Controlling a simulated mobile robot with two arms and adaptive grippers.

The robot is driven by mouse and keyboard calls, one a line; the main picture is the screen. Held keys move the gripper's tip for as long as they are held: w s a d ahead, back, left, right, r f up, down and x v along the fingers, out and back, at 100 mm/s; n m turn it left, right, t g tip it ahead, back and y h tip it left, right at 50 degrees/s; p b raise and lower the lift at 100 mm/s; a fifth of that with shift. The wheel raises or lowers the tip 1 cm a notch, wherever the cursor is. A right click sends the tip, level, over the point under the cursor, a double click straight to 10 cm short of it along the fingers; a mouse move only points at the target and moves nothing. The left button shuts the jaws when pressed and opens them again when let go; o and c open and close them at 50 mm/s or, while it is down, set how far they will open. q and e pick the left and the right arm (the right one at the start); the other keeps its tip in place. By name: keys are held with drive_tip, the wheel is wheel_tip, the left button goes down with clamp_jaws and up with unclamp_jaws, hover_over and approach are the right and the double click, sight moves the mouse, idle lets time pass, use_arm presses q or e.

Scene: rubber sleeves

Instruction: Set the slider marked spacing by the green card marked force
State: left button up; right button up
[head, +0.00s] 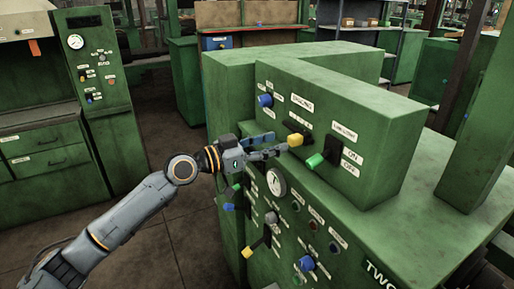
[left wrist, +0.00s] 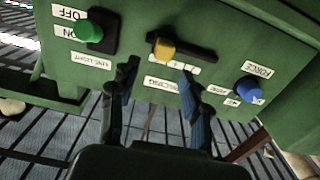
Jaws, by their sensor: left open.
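The spacing slider has a yellow knob (head: 295,140) on the sloped front of the green upper box. In the left wrist view its yellow knob (left wrist: 165,48) sits near the left end of a dark slot (left wrist: 200,54), beside an upside-down label (left wrist: 163,85) that seems to read spacing. My left gripper (head: 279,147) is open just left of the knob. In the left wrist view its two fingers (left wrist: 157,85) stand apart below the knob, with nothing between them. I cannot make out a green card marked force. My right gripper is not in view.
A green switch knob (left wrist: 88,32) and a blue knob (left wrist: 248,92) by a force label flank the slider. Below the gripper, the lower panel carries a gauge (head: 276,182), a yellow-tipped lever (head: 258,243) and several knobs. Open floor lies left of the machine.

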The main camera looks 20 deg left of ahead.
use_arm(q)
drive_tip(key=shift+v, duration=2.25)
drive_tip(key=shift+f, duration=0.1)
